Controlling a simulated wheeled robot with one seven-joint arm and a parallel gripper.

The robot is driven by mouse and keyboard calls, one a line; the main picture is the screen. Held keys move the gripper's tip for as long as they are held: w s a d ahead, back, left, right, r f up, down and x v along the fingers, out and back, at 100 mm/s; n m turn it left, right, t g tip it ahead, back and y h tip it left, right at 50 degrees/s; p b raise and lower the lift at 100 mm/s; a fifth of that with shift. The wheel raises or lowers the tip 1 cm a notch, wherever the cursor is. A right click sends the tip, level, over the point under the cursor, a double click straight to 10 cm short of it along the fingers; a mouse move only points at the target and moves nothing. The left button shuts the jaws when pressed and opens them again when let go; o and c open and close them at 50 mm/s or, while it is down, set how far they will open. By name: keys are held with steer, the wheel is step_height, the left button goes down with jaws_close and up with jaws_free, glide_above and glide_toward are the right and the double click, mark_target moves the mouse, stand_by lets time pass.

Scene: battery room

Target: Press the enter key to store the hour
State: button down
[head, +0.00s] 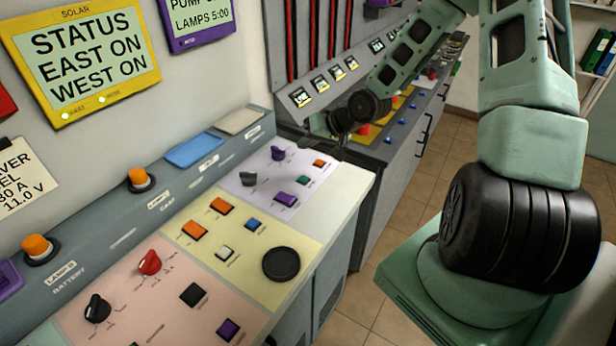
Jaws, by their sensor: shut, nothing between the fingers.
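The control desk has a purple panel (275,178) at its far right end. On it are a purple knob (278,154), a dark grey knob (248,179), an orange key (319,163), a teal key (303,181) and a purple key (286,199). The key labels are too small to read, so I cannot tell which is the enter key. A purple-framed display (198,20) on the wall reads "LAMPS 5:00"; its upper line is cut off. My gripper (340,149) is shut and empty, just beyond the purple panel's far right corner, partly hidden by its own wrist.
A yellow panel (272,226) with orange, blue and white keys and a black round knob (281,264) lies nearer. A pink panel (130,310) is at the lower left. A yellow status display (82,58) hangs above. A second console (400,150) stands behind my gripper.

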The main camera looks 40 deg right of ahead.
steer(key=shift+f, duration=0.1)
steer(key=b, duration=0.7)
glide_above(307, 180)
step_height(307, 180, down, 7)
steer(key=shift+f, duration=0.1)
steer(key=shift+f+b, duration=0.65)
steer(key=shift+f, duration=0.1)
steer(key=shift+f, duration=0.15)
stand_by(1.1)
steer(key=shift+f, duration=0.25)
steer(key=shift+f, duration=0.45)
stand_by(0.7)
steer(key=shift+r, duration=0.15)
steer(key=shift+r+p, duration=0.75)
steer(key=shift+p, duration=0.05)
